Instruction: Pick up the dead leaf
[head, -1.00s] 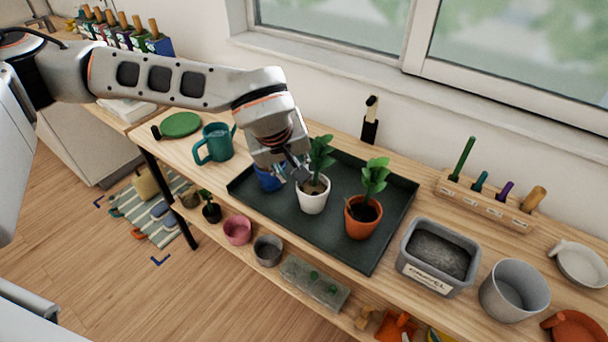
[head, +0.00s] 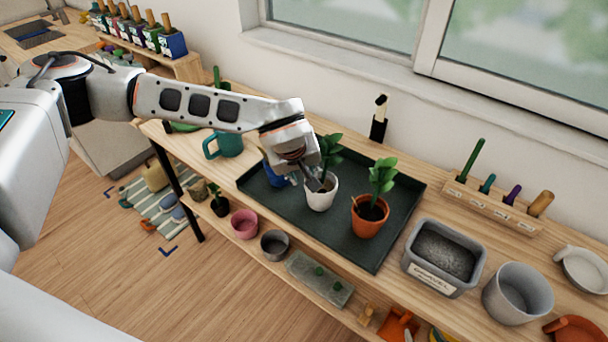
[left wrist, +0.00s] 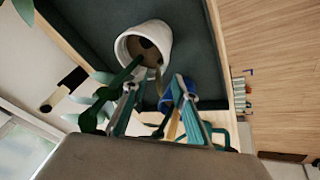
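A white pot (head: 320,193) with a green plant (head: 329,150) stands on the dark tray (head: 285,216). In the left wrist view the white pot (left wrist: 143,42) shows its soil and stem. A thin brown shape (left wrist: 158,77) at its rim looks like the dead leaf; I cannot clearly make it out in the head view. My left gripper (head: 315,183) is at the white pot's near left rim. In the left wrist view its two fingers (left wrist: 155,86) are spread apart, with the brown shape between them and no visible grip on it. My right gripper is not in view.
An orange pot (head: 368,225) with a plant stands right of the white pot. A blue pot (left wrist: 180,98) is close behind the fingers. A teal mug (head: 228,145), a gravel tub (head: 415,275) and a grey pot (head: 517,296) stand on the table.

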